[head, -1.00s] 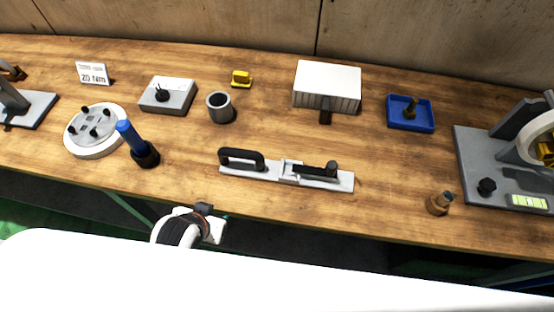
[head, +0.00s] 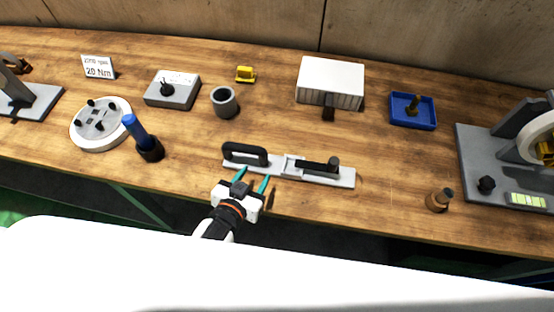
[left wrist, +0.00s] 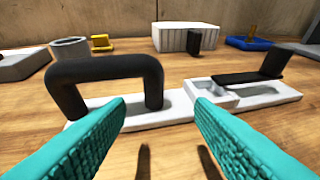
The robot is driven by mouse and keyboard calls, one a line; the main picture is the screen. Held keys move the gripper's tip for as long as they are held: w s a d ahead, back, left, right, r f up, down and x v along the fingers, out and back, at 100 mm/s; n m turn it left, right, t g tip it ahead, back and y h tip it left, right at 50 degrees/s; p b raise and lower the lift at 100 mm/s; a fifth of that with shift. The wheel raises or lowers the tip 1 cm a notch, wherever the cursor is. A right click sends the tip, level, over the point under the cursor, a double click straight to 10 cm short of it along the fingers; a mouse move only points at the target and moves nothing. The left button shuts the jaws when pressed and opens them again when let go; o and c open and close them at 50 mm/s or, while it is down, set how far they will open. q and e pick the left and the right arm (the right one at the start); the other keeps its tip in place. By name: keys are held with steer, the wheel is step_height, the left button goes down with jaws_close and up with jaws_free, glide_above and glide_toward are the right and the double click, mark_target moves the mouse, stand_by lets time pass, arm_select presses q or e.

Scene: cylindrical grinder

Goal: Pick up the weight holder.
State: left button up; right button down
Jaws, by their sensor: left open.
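A long pale bar with a black arched handle, which looks like the weight holder (head: 287,167), lies flat near the front edge of the table. Its handle is at the left end and a black lever is at the right end. It also shows in the left wrist view (left wrist: 178,106), just beyond my fingers. My left gripper (head: 252,179) is open and empty in front of the handle end, with its teal fingers pointing toward the bar. I cannot tell whether they touch it. My right gripper is not in view.
On the wooden table (head: 390,175) stand a blue-handled tool (head: 143,138), a grey cup (head: 223,101), a round plate (head: 100,123), a white block (head: 330,83), a blue tray (head: 412,111), a brown knob (head: 439,199) and a grey machine (head: 505,165). Bare table lies right of the bar.

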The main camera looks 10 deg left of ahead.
mark_target(262, 162)
arm_select(q)
steer(key=shift+x, duration=0.95)
steer(key=shift+w+f+p, duration=0.2)
steer(key=shift+w+p, duration=0.2)
steer(key=shift+w, duration=0.15)
steer(key=x, duration=0.1)
steer(key=p+x, duration=0.1)
steer(key=x, duration=0.1)
steer(key=shift+w+a+f, duration=0.15)
steer(key=shift+a+f, duration=0.05)
steer(key=shift+a, duration=0.05)
steer(key=shift+w+d+f, duration=0.15)
steer(key=shift+w+f, duration=0.05)
steer(key=shift+w, duration=0.15)
steer(key=shift+s, duration=0.1)
jaws_close()
steer(key=shift+r, duration=0.15)
